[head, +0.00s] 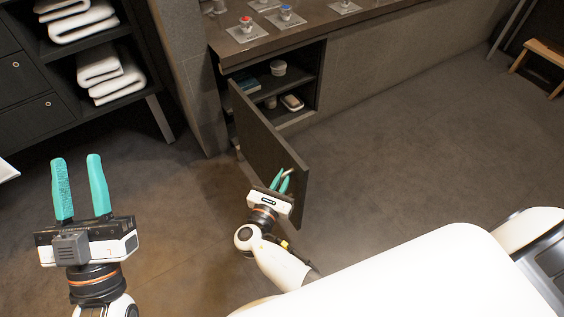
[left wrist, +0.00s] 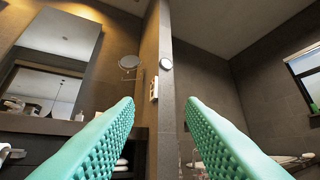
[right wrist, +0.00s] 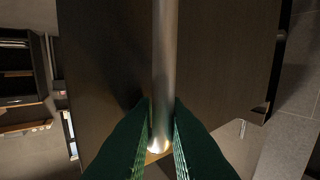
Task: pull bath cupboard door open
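The bath cupboard door (head: 262,135) is a dark panel standing well open, swung out from the cupboard (head: 298,85) under the counter. My right gripper (head: 281,180) is at the door's outer edge, at its metal bar handle (head: 288,172). In the right wrist view the handle (right wrist: 163,60) runs between the two green fingers, which are closed in on it from both sides. My left gripper (head: 80,188) is open and empty, raised above the floor at the left. Its spread fingers also show in the left wrist view (left wrist: 162,118).
Inside the cupboard are shelves with a white cup (head: 278,68) and a soap-like item (head: 292,102). A dark shelf unit with towels (head: 105,75) stands at the left. A wooden stool (head: 543,60) is far right. The floor (head: 400,150) right of the door is clear.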

